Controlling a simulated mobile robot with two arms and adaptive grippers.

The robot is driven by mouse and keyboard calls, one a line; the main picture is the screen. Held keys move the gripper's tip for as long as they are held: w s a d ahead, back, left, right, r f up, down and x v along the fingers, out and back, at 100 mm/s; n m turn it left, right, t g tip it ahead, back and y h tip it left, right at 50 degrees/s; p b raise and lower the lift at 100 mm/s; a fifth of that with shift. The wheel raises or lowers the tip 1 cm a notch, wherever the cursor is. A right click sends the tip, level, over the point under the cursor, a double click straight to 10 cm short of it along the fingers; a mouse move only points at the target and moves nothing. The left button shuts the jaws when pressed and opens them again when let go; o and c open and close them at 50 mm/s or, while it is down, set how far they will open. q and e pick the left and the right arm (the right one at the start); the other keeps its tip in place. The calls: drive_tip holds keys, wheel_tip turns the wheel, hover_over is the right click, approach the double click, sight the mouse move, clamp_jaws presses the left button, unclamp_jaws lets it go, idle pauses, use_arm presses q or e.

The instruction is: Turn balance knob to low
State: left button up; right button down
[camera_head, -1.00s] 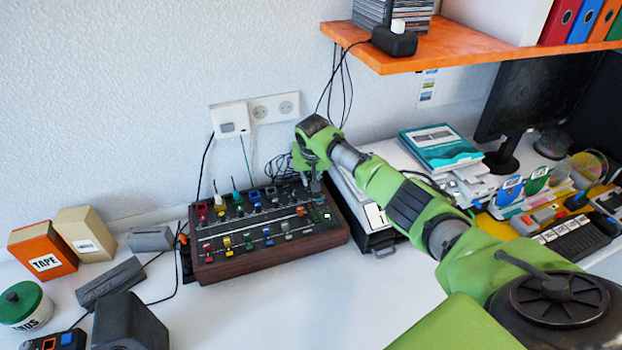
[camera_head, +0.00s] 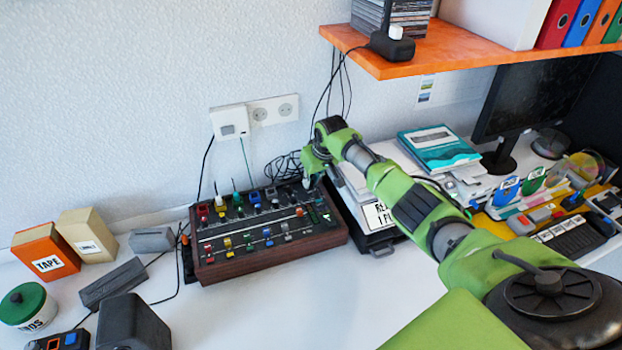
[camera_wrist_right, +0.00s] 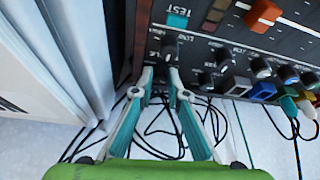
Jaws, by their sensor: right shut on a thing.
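The mixer (camera_head: 275,256), a dark panel in a wooden case with many colored knobs and sliders, sits on the desk against the wall. My right gripper (camera_head: 312,186) reaches down at its back right corner. In the right wrist view, the two fingers (camera_wrist_right: 160,74) are shut on a small dark knob (camera_wrist_right: 169,48) at the panel's corner. The word LOW is printed beside this knob, and a TEST label is close by. The knob's pointer is too small to read. In the head view the knob is hidden by the gripper. My left gripper is not in view.
Black cables (camera_wrist_right: 158,125) lie behind the mixer. A white and grey box-like device (camera_head: 378,216) stands close to its right side. An orange shelf (camera_head: 450,45) hangs above the arm. Other knobs (camera_wrist_right: 208,80) are near the fingers. The desk in front of the mixer is clear.

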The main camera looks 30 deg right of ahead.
drive_tip(key=shift+d+n+y+b, duration=0.15)
drive_tip(key=shift+n+y+b, duration=0.7)
drive_tip(key=shift+n, duration=0.95)
drive_tip(key=c, duration=2.3)
unclamp_jaws()
